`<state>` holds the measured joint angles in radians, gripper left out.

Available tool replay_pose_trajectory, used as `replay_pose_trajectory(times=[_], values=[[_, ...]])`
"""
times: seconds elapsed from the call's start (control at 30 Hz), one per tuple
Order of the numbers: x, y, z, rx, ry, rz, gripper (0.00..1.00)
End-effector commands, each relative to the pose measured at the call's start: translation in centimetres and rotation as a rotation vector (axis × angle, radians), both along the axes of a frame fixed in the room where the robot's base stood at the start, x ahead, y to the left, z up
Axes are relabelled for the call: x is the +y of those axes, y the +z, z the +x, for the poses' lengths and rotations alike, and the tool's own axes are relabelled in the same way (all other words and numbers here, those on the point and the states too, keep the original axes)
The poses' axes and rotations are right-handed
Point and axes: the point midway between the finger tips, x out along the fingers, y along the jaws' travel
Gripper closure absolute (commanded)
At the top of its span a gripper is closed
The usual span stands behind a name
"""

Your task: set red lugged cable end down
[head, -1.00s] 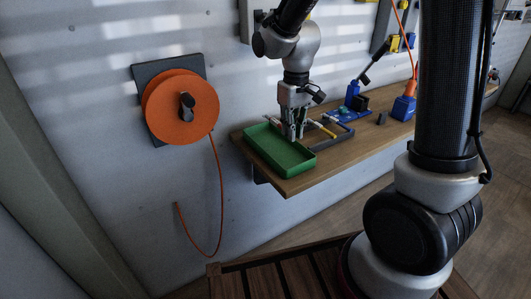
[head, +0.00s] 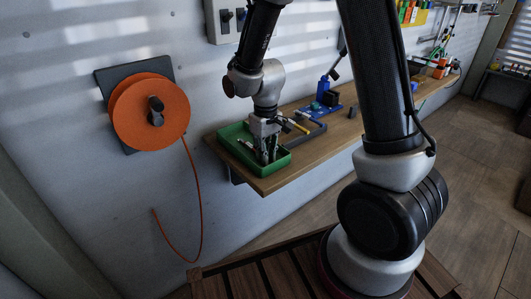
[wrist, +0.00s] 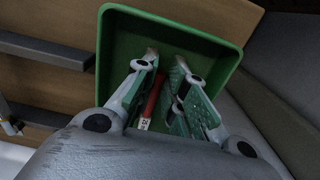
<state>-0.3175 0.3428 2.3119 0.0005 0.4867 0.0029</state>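The red lugged cable end (wrist: 152,97) shows in the wrist view as a short red piece with a pale marked end, between my fingers. It is over or on the floor of the green tray (wrist: 222,43); I cannot tell if it touches. My gripper (wrist: 166,58) reaches into the tray, fingers apart, with a gap between the red piece and the right finger. In the head view my gripper (head: 267,158) points down inside the tray's right part (head: 276,167). The cable end is hidden there.
The tray stands on a wooden shelf (head: 300,158) at the wall. A dark rack (head: 313,135) with a yellow tool is right of it, and a blue fixture (head: 318,107) farther back. An orange cable reel (head: 140,118) hangs at left, its cable dangling.

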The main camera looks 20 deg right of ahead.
Motion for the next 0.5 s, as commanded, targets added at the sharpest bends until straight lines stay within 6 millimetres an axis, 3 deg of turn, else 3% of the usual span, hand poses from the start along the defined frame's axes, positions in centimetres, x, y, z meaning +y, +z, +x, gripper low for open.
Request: replay_pose_trajectory(times=[0.1,0.37,0.5], values=[[0.01,0.04,0.02,-0.001,0.000,0.000,0.67],[0.01,0.08,0.03,-0.001,0.000,0.000,0.67],[0.04,1.01,0.12,-0.005,0.000,0.002,0.67]])
